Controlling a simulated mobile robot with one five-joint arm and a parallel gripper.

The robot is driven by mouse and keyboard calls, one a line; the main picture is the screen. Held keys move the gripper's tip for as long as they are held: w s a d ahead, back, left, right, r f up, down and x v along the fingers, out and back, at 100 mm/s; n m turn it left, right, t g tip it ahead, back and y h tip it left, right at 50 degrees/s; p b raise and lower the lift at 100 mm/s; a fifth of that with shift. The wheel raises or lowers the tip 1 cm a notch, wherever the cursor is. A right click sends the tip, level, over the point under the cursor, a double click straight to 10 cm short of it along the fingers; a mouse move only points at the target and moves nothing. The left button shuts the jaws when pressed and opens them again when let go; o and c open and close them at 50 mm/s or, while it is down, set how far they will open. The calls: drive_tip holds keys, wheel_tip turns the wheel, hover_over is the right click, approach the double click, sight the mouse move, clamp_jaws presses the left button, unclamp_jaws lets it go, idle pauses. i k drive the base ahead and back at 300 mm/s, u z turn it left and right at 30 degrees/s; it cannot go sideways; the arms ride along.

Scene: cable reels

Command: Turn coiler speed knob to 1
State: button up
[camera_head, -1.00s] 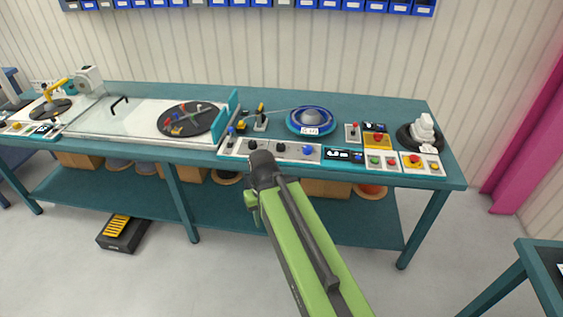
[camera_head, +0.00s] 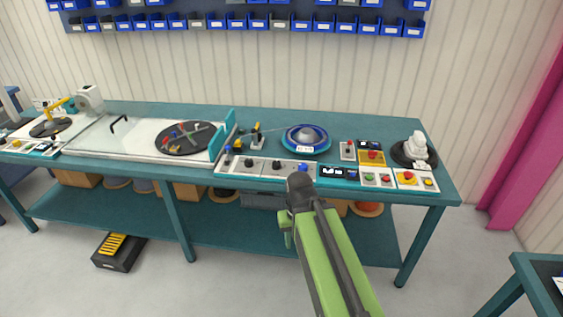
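A pale control panel (camera_head: 262,171) runs along the bench's front edge, below the blue reel (camera_head: 306,138). It carries two black knobs, one on the left (camera_head: 249,162) and one on the right (camera_head: 277,165), and a blue knob (camera_head: 303,167) at its right end. I cannot read their labels, so I cannot tell which is the coiler speed knob. My gripper (camera_head: 299,181) is at the dark end of my green arm, in front of the panel just below the blue knob. Its fingers are not distinguishable, and no contact can be made out.
A dark display (camera_head: 339,172), red and green buttons (camera_head: 377,179) and a yellow-based red button (camera_head: 407,177) sit to the right. A white stacked part (camera_head: 415,149) stands at the bench's right end.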

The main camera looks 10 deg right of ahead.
sight(276, 164)
drive_tip(key=i, duration=1)
drive_tip(key=z, duration=0.05)
